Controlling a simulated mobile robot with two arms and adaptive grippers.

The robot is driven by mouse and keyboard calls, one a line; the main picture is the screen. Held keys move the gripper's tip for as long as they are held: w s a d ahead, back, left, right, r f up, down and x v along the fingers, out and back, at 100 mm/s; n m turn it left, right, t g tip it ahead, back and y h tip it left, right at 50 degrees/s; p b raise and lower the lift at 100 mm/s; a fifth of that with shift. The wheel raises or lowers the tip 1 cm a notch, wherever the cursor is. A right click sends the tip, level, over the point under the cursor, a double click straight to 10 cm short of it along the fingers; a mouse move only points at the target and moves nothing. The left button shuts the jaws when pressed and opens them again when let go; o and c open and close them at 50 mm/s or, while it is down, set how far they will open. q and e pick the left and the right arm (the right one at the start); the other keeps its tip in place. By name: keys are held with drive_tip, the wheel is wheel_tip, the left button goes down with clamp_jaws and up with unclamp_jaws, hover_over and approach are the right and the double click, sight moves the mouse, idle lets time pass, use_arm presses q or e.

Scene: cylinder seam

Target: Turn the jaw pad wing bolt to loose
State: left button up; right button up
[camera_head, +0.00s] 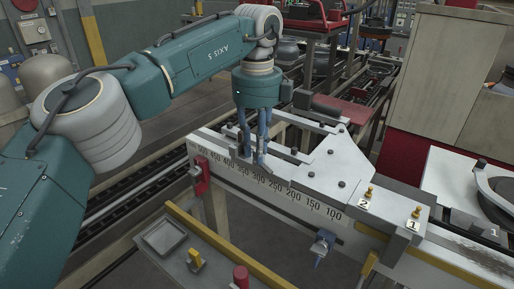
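My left gripper (254,148) hangs from the teal arm that comes in from the left. Its blue fingers point down at the top of the scaled beam (272,188), near the 250 to 300 marks. The fingertips are beside small dark parts on the beam, and I cannot tell if they touch them. I cannot tell whether the fingers are open or shut. I cannot pick out the jaw pad wing bolt for sure; it may be hidden by the fingers. A grey plate jaw (335,160) stands on the beam to the right. My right gripper is not in view.
Brass fittings marked 2 (368,194) and 1 (414,213) stand on a grey block at right. A blue clamp (322,246) hangs below the beam. A red block (201,175) is at the beam's left end. A front panel (215,262) carries a yellow switch and red knob.

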use_arm(q)
drive_tip(key=shift+r, duration=3.7)
drive_tip(key=shift+r, duration=0.1)
